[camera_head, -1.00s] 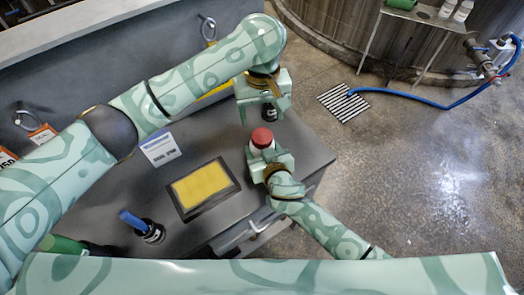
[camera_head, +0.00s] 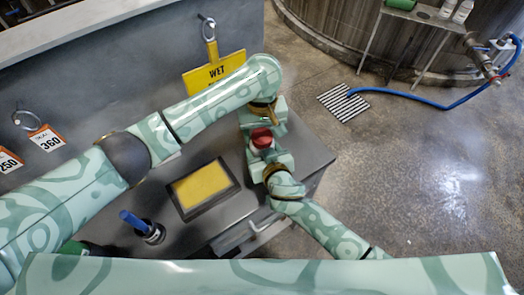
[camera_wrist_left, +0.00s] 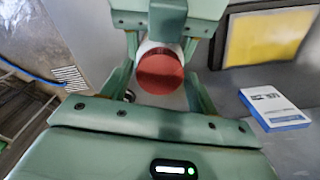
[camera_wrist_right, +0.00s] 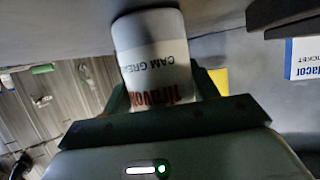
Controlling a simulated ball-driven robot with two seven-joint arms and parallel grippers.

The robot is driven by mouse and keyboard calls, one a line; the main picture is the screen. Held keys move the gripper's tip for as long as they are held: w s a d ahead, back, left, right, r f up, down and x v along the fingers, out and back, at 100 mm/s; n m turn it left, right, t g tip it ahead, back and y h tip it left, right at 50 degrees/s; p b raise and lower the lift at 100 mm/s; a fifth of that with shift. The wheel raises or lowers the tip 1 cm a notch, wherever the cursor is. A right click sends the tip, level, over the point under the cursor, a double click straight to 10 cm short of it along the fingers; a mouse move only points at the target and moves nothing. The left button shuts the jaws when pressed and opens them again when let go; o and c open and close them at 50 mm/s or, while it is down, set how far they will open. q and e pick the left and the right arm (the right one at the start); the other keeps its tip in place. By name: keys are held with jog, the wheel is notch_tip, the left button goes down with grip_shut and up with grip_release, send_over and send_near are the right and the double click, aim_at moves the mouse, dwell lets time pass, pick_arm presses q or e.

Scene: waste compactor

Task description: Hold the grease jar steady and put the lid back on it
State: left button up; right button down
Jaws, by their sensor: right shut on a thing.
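The grease jar (camera_wrist_right: 155,60), white with dark and red lettering, stands between the fingers of my right gripper (camera_head: 268,165), which is shut on it. The red lid (camera_head: 262,138) sits at the jar's top. In the left wrist view the red lid (camera_wrist_left: 160,75) lies between the fingers of my left gripper (camera_head: 261,127), with the white jar just behind it. The left fingers flank the lid and look open, with a small gap at the right finger. Whether the lid is seated or threaded cannot be told.
A dark-framed yellow pad (camera_head: 203,189) lies on the grey bench, left of the jar. A blue-handled item in a black holder (camera_head: 148,228) stands nearer. A blue-and-white box or card (camera_wrist_left: 272,108) lies beside the pad.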

pick_arm(q)
jog(key=c, duration=0.7)
jog(key=m, duration=1)
jog(key=o, duration=1)
jog(key=shift+o, duration=0.5)
jog(key=shift+d, duration=0.1)
jog(key=shift+s+d, duration=0.1)
jog(key=shift+s, duration=0.05)
